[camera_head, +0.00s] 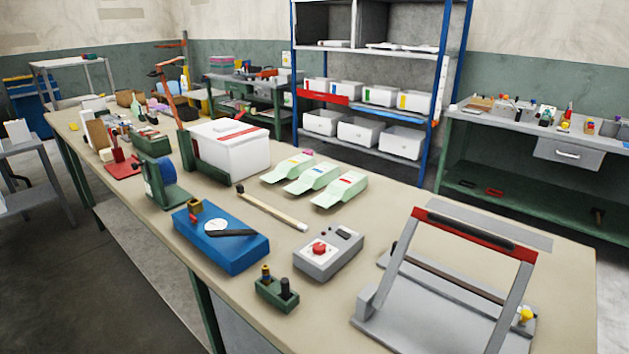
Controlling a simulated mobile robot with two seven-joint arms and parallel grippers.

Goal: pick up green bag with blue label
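Three pale green bags lie side by side on the long beige workbench (405,215), right of a white box. The middle bag (308,181) carries a small label that looks blue. The left bag (284,169) has a yellowish label, and the right bag (336,192) has a red one. The bags lie flat and close together, and all are unobstructed. Neither of my grippers shows in the head view.
A white box (232,155) with a red stripe stands left of the bags. A wooden stick (272,211), a blue device (222,243), a grey control box (327,258) and a large grey press (450,282) stand nearer. Bare bench lies right of the bags.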

